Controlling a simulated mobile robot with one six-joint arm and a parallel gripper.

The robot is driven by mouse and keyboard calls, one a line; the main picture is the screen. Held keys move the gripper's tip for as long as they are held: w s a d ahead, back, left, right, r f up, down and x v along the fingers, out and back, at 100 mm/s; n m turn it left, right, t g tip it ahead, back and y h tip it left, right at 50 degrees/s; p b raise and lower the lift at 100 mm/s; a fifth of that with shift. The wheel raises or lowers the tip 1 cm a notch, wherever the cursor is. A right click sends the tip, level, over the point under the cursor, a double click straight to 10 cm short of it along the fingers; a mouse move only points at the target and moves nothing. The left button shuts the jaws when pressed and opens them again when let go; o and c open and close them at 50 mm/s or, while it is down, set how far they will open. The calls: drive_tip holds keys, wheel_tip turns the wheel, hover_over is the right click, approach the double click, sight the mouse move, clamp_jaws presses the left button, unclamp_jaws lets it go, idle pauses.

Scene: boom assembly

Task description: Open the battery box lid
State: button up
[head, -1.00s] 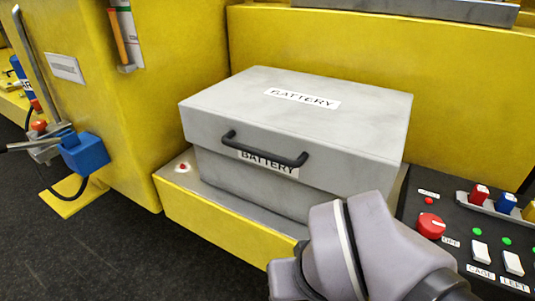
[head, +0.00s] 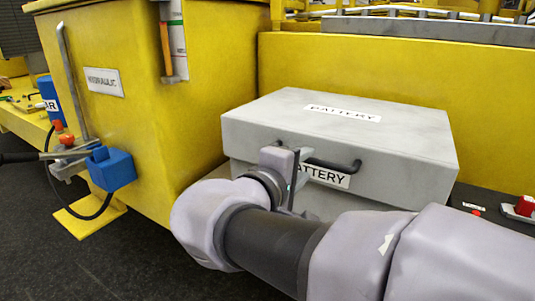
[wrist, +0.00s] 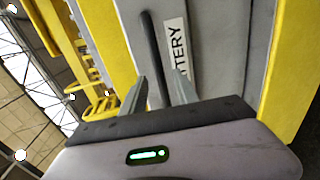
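The grey battery box (head: 340,140) has its lid (head: 400,130) shut, with a BATTERY label on top and another at the front. A black bar handle (head: 345,166) sits on the lid's front. My gripper (head: 298,172) is at the left end of the handle. In the wrist view my gripper (wrist: 158,84) is open, its two fingers apart. The handle (wrist: 151,45) runs between them there, turned upright in the picture, with the label to its right. I cannot tell whether a finger touches it. My arm hides the box's lower front in the head view.
A yellow housing (head: 130,60) with a HYDRAULIC plate stands left of the box, with a blue block (head: 110,168) on its front. A yellow wall (head: 400,65) rises behind the box. A dark control panel (head: 490,208) is at the right. Dark floor lies at lower left.

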sight(309, 161)
drive_tip(key=x, duration=0.4)
drive_tip(key=shift+w+d+b, duration=0.15)
drive_tip(key=shift+w+b, duration=0.1)
drive_tip(key=shift+b, duration=0.1)
clamp_jaws()
idle(1.1)
